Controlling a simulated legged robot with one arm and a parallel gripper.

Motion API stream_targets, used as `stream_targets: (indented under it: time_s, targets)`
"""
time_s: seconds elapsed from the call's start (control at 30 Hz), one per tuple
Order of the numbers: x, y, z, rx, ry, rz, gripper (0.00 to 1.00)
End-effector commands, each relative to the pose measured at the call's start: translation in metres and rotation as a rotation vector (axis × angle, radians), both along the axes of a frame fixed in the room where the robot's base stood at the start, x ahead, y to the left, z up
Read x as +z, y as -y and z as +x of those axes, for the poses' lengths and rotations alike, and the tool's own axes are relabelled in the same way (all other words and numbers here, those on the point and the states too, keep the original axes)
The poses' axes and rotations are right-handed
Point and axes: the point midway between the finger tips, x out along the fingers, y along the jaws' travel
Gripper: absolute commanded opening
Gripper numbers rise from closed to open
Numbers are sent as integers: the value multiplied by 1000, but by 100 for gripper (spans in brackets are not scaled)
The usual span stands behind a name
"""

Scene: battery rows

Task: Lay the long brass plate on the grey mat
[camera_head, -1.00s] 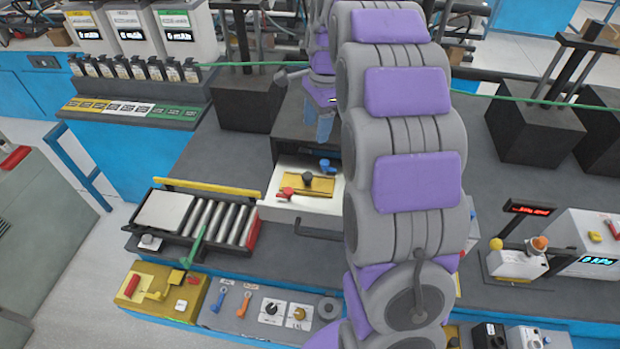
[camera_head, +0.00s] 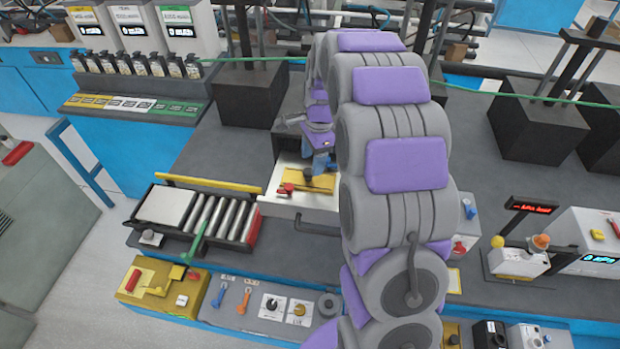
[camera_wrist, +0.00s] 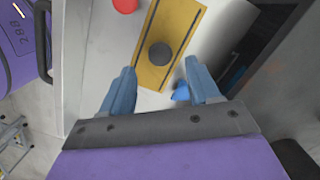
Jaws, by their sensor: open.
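The long brass plate (camera_head: 318,181) lies in an open white drawer (camera_head: 300,199), and a dark round knob stands on it. The wrist view shows the plate (camera_wrist: 180,32) with its dark knob (camera_wrist: 160,53) between and beyond my fingers. My gripper (camera_wrist: 159,68) is open and empty, its blue fingers either side of the plate's near end. In the head view my gripper (camera_head: 320,168) is above the drawer and partly covers the plate. A pale flat pad (camera_head: 166,205) lies left of the rollers; I cannot tell whether it is the grey mat.
A red piece (camera_head: 286,188) lies left of the plate in the drawer. A blue piece (camera_wrist: 181,92) is by my right finger. The drawer handle (camera_head: 316,226) sticks out in front. Rollers (camera_head: 214,218) with a yellow rail stand to the left. The dark cabinet is behind.

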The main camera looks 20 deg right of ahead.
Motion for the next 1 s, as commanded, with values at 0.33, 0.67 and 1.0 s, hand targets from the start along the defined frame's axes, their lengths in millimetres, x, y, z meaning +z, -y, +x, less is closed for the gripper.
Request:
stream_targets:
  time_s: [0.33,0.67,1.0]
  targets:
    - [-44,-5,1,-1,-2,1,61]
    - [-45,-4,2,0,1,-1,52]
    - [-45,-5,2,0,0,-1,19]
